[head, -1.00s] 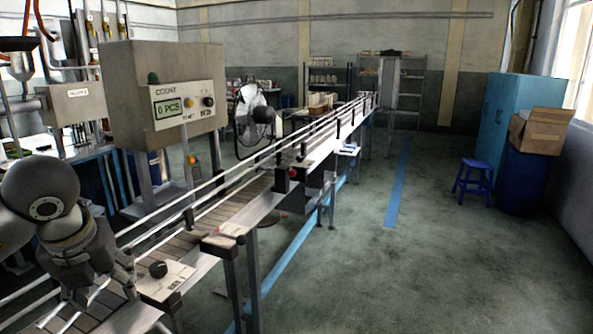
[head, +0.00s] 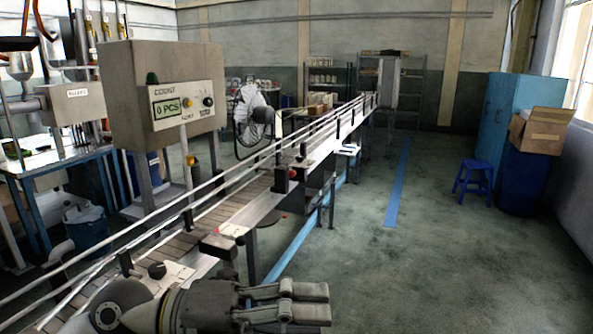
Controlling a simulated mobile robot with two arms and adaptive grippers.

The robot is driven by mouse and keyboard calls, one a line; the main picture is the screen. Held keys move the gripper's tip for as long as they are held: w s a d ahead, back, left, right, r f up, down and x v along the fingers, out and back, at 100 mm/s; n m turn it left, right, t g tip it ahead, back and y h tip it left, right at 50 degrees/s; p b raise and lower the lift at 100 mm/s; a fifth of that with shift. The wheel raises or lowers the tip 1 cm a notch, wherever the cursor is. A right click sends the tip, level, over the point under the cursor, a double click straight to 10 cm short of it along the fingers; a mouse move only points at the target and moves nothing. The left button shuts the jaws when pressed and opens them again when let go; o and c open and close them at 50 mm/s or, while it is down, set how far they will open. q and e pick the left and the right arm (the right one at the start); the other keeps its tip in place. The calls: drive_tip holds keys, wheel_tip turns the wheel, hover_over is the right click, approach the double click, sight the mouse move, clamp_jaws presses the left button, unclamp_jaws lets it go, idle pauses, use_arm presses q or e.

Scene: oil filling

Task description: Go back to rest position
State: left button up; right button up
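My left gripper (head: 312,303) is at the bottom middle of the head view, in front of the conveyor's near end. It points to the right, with its two fingers lying side by side and close together in the picture. From this angle I cannot tell whether they are open or shut. I see nothing held between them. My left wrist and forearm cover part of the conveyor's near end. My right gripper is not in view.
The conveyor (head: 222,213) runs from the bottom left to the back middle, with a counter box (head: 160,95) reading 0 PCS beside it. A blue stool (head: 473,178), blue barrel (head: 525,180) and cardboard box (head: 541,130) stand at the right. The floor right of the conveyor is clear.

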use_arm(q)
drive_tip(key=w+a+r+n+t+h, duration=0.3)
drive_tip(key=w+r+n+t+h, duration=0.15)
drive_tip(key=r+n+t, duration=0.35)
drive_tip(key=w+a+f+n+t+y, duration=0.35)
drive_tip(key=a+n+t+y, duration=0.25)
drive_tip(key=n+t, duration=0.55)
drive_tip(key=w+a+f+n+g+y, duration=0.1)
drive_tip(key=a+f+n+y, duration=0.6)
drive_tip(key=f, duration=0.3)
drive_tip(key=w+a+f+n+g+y, duration=0.2)
drive_tip(key=a+f+n+y, duration=0.3)
drive_tip(key=f+n+y, duration=0.35)
drive_tip(key=s+a+f+g+y, duration=0.1)
drive_tip(key=s+f+g, duration=0.2)
drive_tip(key=s+f, duration=0.35)
drive_tip(key=s+a+f+g, duration=0.1)
drive_tip(key=s+f+g, duration=0.3)
drive_tip(key=f, duration=0.6)
drive_tip(key=s+d+f+g+h, duration=0.1)
drive_tip(key=s+f+g, duration=0.55)
drive_tip(key=s, duration=0.65)
wheel_tip(320, 180, down, 26)
drive_tip(key=s, duration=0.1)
drive_tip(key=s+a+f+g, duration=0.2)
drive_tip(key=s+f, duration=1.5)
drive_tip(key=shift+s+a+f, duration=0.2)
drive_tip(key=shift+s+a, duration=0.05)
drive_tip(key=shift+a, duration=0.05)
